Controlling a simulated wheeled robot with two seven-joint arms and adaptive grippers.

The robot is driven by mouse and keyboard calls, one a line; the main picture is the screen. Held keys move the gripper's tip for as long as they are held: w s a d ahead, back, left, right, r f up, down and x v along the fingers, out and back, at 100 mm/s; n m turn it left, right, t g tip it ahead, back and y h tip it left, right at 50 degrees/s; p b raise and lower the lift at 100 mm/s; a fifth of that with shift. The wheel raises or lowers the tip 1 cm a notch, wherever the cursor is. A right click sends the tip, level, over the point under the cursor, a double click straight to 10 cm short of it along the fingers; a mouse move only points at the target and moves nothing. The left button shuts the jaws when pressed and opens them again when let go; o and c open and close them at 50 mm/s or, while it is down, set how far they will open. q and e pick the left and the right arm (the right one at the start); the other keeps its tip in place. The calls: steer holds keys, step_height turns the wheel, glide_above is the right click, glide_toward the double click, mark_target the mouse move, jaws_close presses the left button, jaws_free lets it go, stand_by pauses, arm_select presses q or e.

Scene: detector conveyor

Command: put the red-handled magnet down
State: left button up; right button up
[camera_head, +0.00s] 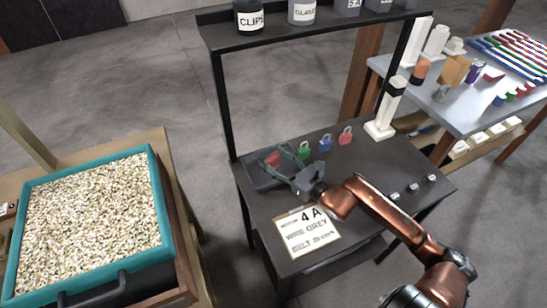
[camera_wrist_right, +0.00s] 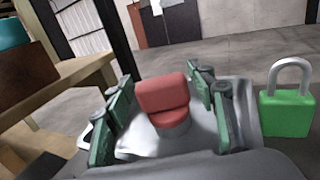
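The magnet has a blocky red handle (camera_head: 272,159) on a pale round base. It shows at the far left of the dark work table (camera_head: 370,190), by a dark flat tray (camera_head: 257,178). In the right wrist view the red handle (camera_wrist_right: 163,95) stands between the two green-padded fingers of my right gripper (camera_wrist_right: 162,100). The fingers are spread, with gaps visible beside the magnet's base; I see no clear grip. In the head view my right gripper (camera_head: 284,163) reaches in low from the right. My left gripper is not in view.
Green (camera_head: 304,151), blue (camera_head: 325,143) and red (camera_head: 345,136) padlocks stand right of the gripper. The green padlock (camera_wrist_right: 288,110) is close by in the wrist view. A sign (camera_head: 308,232) lies in front. An overhead shelf (camera_head: 300,30) spans the back.

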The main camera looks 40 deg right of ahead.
steer(key=shift+o, duration=0.8)
steer(key=shift+s, duration=0.3)
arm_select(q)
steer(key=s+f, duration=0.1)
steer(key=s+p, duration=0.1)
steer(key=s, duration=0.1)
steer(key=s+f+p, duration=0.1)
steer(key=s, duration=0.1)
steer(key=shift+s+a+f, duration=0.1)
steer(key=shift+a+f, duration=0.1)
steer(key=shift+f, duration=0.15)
arm_select(e)
steer(key=s, duration=0.3)
steer(key=s+d, duration=0.1)
steer(key=s, duration=0.3)
steer(key=s+d, duration=0.1)
steer(key=s, duration=0.3)
steer(key=shift+s, duration=0.15)
steer(key=shift+r, duration=0.1)
